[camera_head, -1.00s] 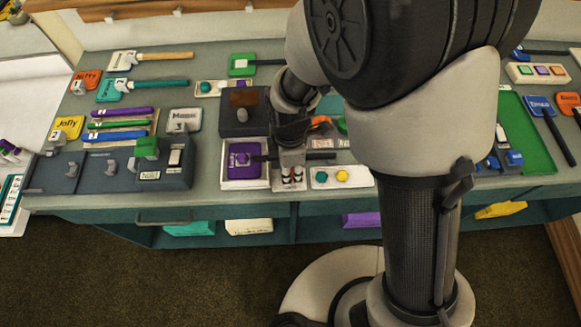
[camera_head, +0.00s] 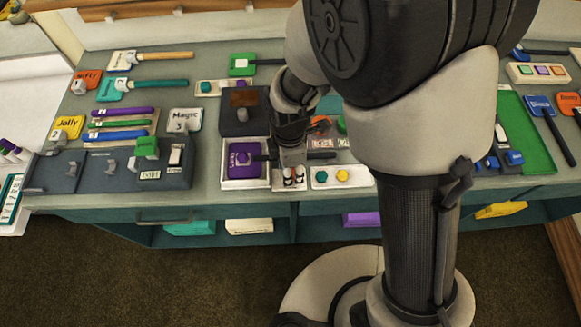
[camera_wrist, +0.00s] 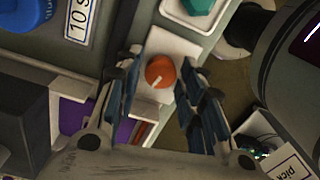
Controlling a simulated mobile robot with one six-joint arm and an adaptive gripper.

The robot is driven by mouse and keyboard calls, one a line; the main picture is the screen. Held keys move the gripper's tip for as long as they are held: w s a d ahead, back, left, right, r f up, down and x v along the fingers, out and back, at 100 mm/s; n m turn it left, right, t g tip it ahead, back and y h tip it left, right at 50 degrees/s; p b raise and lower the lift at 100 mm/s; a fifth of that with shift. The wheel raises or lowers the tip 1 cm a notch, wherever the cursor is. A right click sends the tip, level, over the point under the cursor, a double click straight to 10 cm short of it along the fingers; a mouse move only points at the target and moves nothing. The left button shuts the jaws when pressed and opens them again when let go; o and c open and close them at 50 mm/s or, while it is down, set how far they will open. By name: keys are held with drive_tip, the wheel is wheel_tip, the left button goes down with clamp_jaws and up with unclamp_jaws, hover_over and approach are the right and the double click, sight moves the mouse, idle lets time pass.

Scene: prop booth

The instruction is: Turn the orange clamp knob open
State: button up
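The round orange clamp knob (camera_wrist: 160,72) shows in the wrist view. It has a white pointer line and sits on a pale base plate (camera_wrist: 182,46). My gripper (camera_wrist: 160,66) is open, with one finger on the left of the knob and one on the right. Narrow gaps seem to show between the fingers and the knob; contact at depth cannot be told.
A purple block (camera_head: 243,170) in a white tray stands just left of my gripper. A white panel (camera_head: 322,181) with teal and yellow knobs lies close on the right. A dark box (camera_head: 240,124) stands behind. The bench's front edge is near.

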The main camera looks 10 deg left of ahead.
wheel_tip(320, 180, up, 12)
drive_tip(key=shift+w, duration=0.2)
idle(0.4)
drive_tip(key=shift+a, duration=0.1)
